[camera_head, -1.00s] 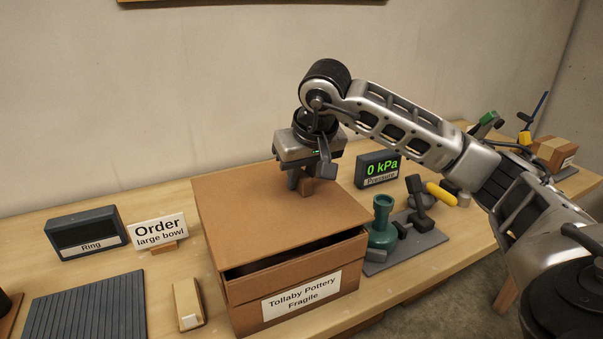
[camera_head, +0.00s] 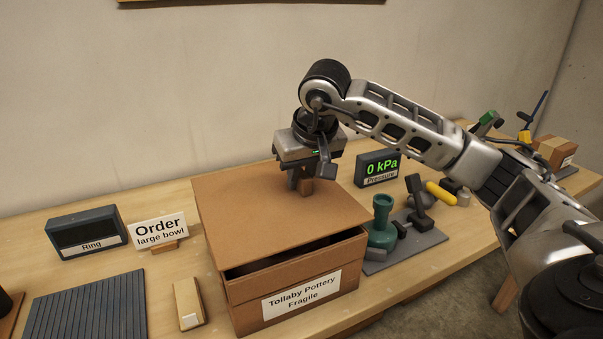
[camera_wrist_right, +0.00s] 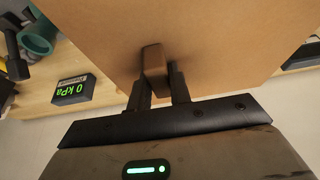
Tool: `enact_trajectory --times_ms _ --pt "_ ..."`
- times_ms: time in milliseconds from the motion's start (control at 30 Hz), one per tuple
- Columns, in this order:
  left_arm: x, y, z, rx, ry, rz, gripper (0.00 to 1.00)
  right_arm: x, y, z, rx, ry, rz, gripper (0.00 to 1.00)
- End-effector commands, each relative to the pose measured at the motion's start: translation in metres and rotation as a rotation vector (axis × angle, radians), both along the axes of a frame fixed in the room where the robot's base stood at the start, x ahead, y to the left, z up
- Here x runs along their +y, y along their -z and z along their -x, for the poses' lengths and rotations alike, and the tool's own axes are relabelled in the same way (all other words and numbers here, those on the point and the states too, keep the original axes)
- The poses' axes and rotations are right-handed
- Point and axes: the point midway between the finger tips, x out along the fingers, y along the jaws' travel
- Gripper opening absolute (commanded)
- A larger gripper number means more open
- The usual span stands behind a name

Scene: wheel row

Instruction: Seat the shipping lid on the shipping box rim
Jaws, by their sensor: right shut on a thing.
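The shipping lid (camera_head: 265,215) is a flat brown cardboard panel with a small block handle (camera_head: 306,187) on top. It lies over the shipping box (camera_head: 246,320), which bears a "Tollaby Pottery Fragile" label. Whether the lid touches the rim at the back is hidden. My right gripper (camera_head: 302,181) is shut on the handle from above. In the right wrist view, its fingers (camera_wrist_right: 158,88) stand either side of the handle (camera_wrist_right: 153,62). My left gripper is not in view.
A pressure display (camera_head: 378,168) reading 0 kPa and a green bottle-shaped piece (camera_head: 382,222) on a grey base stand right of the box. Left are an order sign (camera_head: 158,230), a ring display (camera_head: 86,232), a tan block (camera_head: 188,303) and a ribbed mat (camera_head: 88,308).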

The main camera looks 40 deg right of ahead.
Motion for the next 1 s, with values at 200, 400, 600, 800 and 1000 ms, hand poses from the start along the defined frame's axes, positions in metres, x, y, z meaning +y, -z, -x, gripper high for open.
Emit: enact_trajectory --times_ms 200,400,600,800,1000 --pt "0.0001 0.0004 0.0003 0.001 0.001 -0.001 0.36 0.0000 -0.0004 0.0000 -0.001 0.000 0.000 0.00" --pt "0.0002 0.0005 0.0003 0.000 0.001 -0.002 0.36 0.0000 -0.0004 -0.0002 -0.001 0.000 0.000 0.00" --pt "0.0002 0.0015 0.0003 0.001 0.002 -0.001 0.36 0.0001 0.0008 -0.0001 -0.001 0.000 0.000 0.00" --pt "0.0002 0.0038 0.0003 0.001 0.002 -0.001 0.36 0.0000 0.0040 -0.0001 -0.001 0.000 0.000 0.00" --pt "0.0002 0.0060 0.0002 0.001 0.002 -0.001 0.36 -0.0001 0.0070 -0.0001 -0.001 0.000 0.000 0.00"
